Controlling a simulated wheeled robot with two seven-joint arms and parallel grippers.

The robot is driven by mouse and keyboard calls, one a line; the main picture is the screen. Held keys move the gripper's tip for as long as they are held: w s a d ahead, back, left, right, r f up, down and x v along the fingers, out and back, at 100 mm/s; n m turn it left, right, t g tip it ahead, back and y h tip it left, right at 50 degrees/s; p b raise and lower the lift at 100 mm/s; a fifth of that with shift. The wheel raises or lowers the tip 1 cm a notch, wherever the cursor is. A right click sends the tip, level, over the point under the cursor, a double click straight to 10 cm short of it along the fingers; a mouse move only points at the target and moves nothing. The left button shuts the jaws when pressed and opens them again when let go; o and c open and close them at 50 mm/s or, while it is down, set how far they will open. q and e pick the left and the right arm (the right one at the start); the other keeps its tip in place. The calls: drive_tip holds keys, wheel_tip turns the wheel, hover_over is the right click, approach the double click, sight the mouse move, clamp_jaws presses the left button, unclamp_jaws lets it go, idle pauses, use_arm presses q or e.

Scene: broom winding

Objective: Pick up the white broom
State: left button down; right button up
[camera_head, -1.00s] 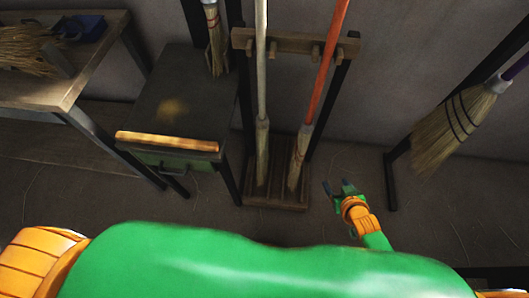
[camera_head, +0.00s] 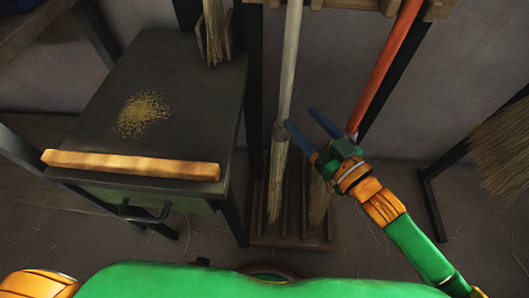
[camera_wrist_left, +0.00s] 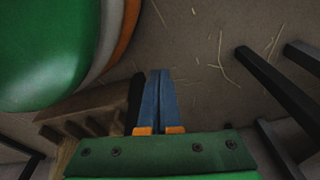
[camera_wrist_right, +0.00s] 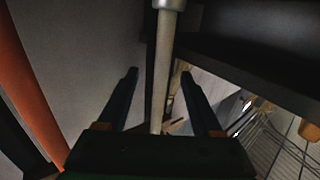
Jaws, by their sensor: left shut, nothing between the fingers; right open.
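The white broom (camera_head: 290,62) stands upright in the rack, its pale handle rising above straw bristles near the rack base. My right gripper (camera_head: 300,117) is open beside it, just right of the handle, with one fingertip close to the handle's lower part. In the right wrist view the pale handle (camera_wrist_right: 160,88) lines up between the two spread fingers of my right gripper (camera_wrist_right: 160,72). I cannot tell how deep it sits between them. My left gripper (camera_wrist_left: 160,73) is shut and empty over the floor, seen only in the left wrist view.
A red-orange broom (camera_head: 385,65) stands close on the right, behind my right gripper. The wooden rack base (camera_head: 262,235) is below. A dark table (camera_head: 195,90) with a wooden front edge stands left. Another straw broom (camera_head: 505,145) hangs at far right.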

sight(289, 103)
drive_tip(key=shift+x, duration=0.95)
drive_tip(key=x, duration=0.1)
drive_tip(key=b+x, duration=0.1)
drive_tip(key=x, duration=0.3)
drive_tip(key=shift+a+r+b, duration=0.35)
clamp_jaws()
drive_tip(key=shift+r, duration=0.1)
